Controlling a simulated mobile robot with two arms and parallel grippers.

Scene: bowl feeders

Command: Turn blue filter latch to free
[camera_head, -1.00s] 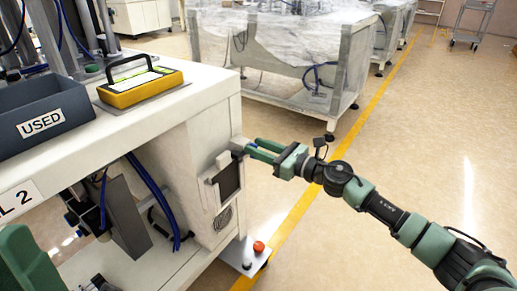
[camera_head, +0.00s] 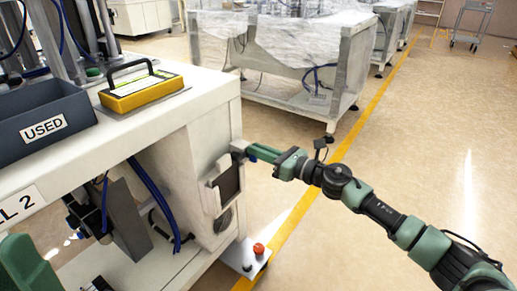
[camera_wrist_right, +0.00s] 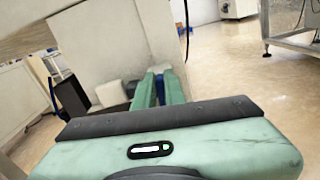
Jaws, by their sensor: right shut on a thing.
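The blue filter latch (camera_head: 251,157) is a small blue piece at the right side of the white machine cabinet, mostly hidden by my right gripper. My right gripper (camera_head: 250,153) is shut on it, with its green fingers reaching left to the cabinet's corner. In the right wrist view the fingers (camera_wrist_right: 158,88) lie close together with a bit of blue between their far ends. The latch's exact angle cannot be told. Below it, a dark filter panel (camera_head: 228,183) sits in a pale frame on the cabinet side.
A dark bin marked USED (camera_head: 45,125) and a yellow case with a black handle (camera_head: 140,88) stand on the cabinet top. A red button (camera_head: 259,249) is on a low plate by the floor. Open floor lies to the right.

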